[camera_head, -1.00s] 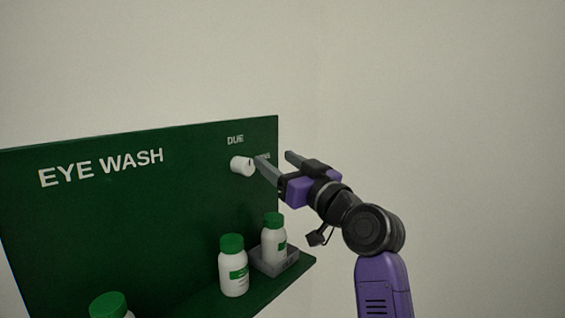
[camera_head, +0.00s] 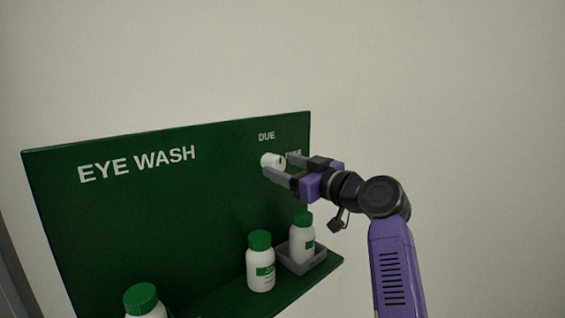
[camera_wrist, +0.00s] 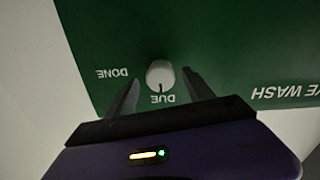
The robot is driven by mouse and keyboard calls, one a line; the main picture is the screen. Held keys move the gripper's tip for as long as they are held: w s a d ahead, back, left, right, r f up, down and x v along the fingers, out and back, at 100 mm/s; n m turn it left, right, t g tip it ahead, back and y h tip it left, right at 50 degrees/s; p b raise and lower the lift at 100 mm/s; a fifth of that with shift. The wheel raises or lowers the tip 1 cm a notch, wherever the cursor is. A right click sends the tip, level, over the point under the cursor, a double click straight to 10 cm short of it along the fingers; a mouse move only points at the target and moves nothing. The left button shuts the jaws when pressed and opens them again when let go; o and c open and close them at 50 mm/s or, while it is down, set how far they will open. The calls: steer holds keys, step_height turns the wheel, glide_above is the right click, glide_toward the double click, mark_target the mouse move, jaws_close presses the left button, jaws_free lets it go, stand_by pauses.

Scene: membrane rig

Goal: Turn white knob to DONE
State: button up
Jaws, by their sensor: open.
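The white knob (camera_head: 272,160) sits on the green EYE WASH board, below the word DUE (camera_head: 266,136) and left of the word DONE (camera_head: 293,154), which is partly covered by my gripper. In the wrist view the knob (camera_wrist: 160,74) has a dark pointer line aimed at DUE (camera_wrist: 164,99); DONE (camera_wrist: 112,73) is off to its left. My gripper (camera_head: 277,168) is open at the knob. In the wrist view its fingers (camera_wrist: 160,88) stand on either side of the knob, with gaps visible. I cannot tell how far the tips reach along it.
Below on the green shelf stand a white bottle with a green cap (camera_head: 261,262) and another bottle (camera_head: 302,238) in a grey tray (camera_head: 322,257). A third bottle (camera_head: 143,299) is at lower left. The wall on the right is bare.

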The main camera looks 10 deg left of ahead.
steer(key=shift+w+a, duration=0.35)
steer(key=shift+a, duration=0.15)
jaws_close()
